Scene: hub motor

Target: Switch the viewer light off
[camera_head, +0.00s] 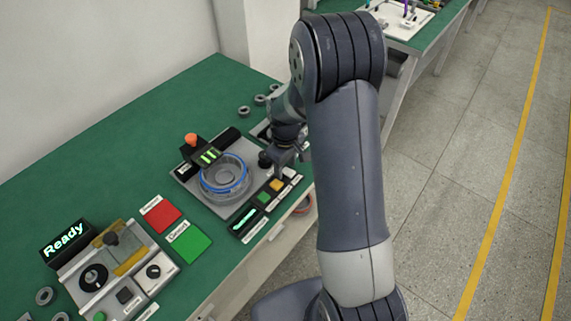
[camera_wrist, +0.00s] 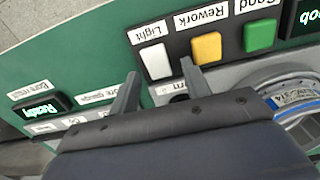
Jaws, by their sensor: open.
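A white button labelled Light (camera_wrist: 157,62) sits at the end of a dark button panel, beside a yellow Rework button (camera_wrist: 206,47) and a green Good button (camera_wrist: 259,35). The white button also shows in the head view (camera_head: 289,172). My gripper (camera_wrist: 160,69) is open and empty, its two fingers spread on either side of the Light button in the wrist view. In the head view my gripper (camera_head: 287,156) hangs over the panel end, close to the white button; contact cannot be told. The round viewer fixture (camera_head: 224,177) holds a blue-rimmed ring. Whether its light is on is unclear.
A dark display reading Ready (camera_head: 66,241) stands over a grey station with knobs at the left. Red (camera_head: 160,213) and green (camera_head: 189,242) pads lie between the stations. An orange knob (camera_head: 191,139) rises behind the fixture. Grey rings (camera_head: 244,112) lie at the back.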

